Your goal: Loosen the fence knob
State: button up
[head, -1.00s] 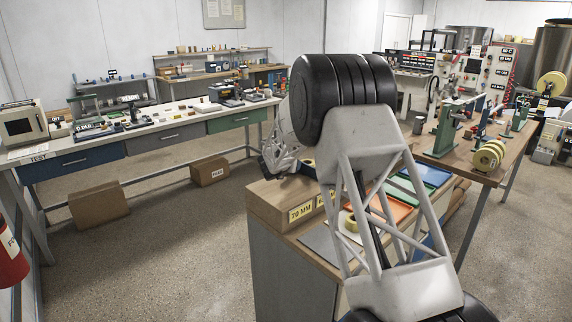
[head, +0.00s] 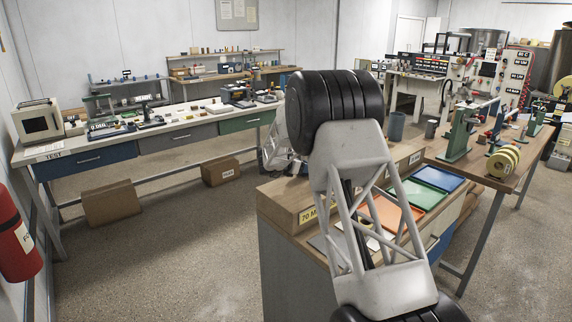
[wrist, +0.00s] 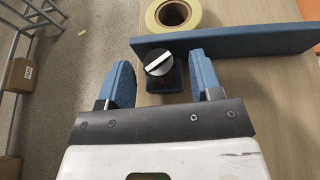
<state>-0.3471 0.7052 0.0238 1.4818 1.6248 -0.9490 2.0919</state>
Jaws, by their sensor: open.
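The fence knob (wrist: 158,64) is a dark round knob with a white bar across its top. In the wrist view it sits on a small dark block against a long blue fence (wrist: 235,36) on a wooden surface. My gripper (wrist: 162,82) is open, with one blue finger on each side of the knob. Gaps show between the knob and both fingers, the right one looking wider. Whether the fingertips are level with the knob, I cannot tell.
A yellow tape roll (wrist: 172,13) lies just beyond the fence. The wooden surface's left edge drops to the floor. In the head view, orange, green and blue (head: 438,178) trays lie on the bench, and a long test bench (head: 180,125) stands at the left.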

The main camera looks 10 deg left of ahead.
jog(key=shift+w+a+m+g+h, duration=0.1)
jog(key=shift+a+m+g+h, duration=0.05)
jog(key=shift+m+g+h, duration=0.65)
jog(key=shift+v, duration=3.9)
jog(key=shift+d+r+t, duration=0.1)
jog(key=shift+d+t, duration=0.15)
jog(key=shift+t, duration=0.05)
jog(key=shift+s+d+n+t+y, duration=0.3)
jog(key=shift+n+t+y, duration=0.1)
jog(key=shift+n+y, duration=0.2)
jog(key=shift+d, duration=0.1)
jog(key=shift+x, duration=3.85)
